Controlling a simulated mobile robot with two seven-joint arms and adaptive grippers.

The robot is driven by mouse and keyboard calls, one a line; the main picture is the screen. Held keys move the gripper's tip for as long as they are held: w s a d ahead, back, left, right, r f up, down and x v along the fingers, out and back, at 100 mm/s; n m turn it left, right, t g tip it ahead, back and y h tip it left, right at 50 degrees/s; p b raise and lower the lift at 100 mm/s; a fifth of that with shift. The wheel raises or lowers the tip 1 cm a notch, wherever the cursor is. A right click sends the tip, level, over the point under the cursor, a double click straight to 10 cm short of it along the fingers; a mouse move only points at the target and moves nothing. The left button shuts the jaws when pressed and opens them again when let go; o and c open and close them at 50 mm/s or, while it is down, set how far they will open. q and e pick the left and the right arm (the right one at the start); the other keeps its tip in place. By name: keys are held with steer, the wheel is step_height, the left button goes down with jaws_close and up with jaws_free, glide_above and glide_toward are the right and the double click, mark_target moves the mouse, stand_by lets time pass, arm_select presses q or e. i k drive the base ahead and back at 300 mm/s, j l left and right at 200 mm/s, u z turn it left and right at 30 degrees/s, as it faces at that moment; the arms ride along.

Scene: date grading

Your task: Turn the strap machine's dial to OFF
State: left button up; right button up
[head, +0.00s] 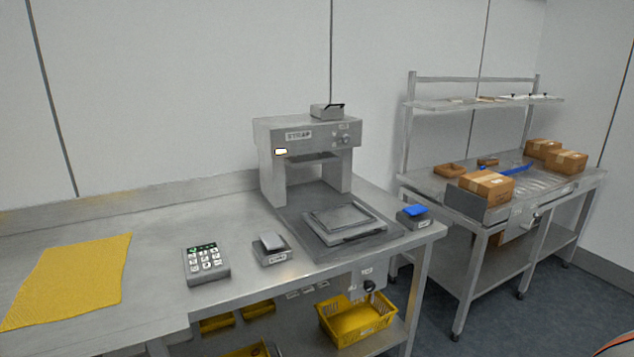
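The strap machine (267,165) is a grey metal arch standing on the bench, with a STRAP label (298,135) on its front. A small lit display (280,152) sits below the label. Small round controls (342,141) are at the right of its front face, too small to read. A dark round knob (369,286) sits on a plate under the bench's front edge, below the machine. Its marking is unreadable, and I cannot tell which control is the dial or where it points. Neither of my grippers is in view.
The steel bench (150,270) holds a yellow mat (70,280), a keypad (206,264), a small grey device (272,250) and a blue-topped device (414,217). Yellow crates (357,318) are underneath. A second table (590,180) with cardboard boxes (487,186) stands right.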

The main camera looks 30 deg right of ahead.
mark_target(346, 139)
steer(key=l+z, duration=0.15)
steer(key=l, duration=0.25)
steer(key=i+l+z, duration=0.1)
steer(key=l, duration=0.3)
steer(key=i+l+z, duration=0.15)
steer(key=l, duration=0.25)
steer(key=l+z, duration=0.15)
steer(key=l, duration=0.2)
steer(key=i+l+z, duration=0.1)
steer(key=l, duration=0.25)
steer(key=i+l+z, duration=0.15)
steer(key=l, duration=0.2)
steer(key=i, duration=0.05)
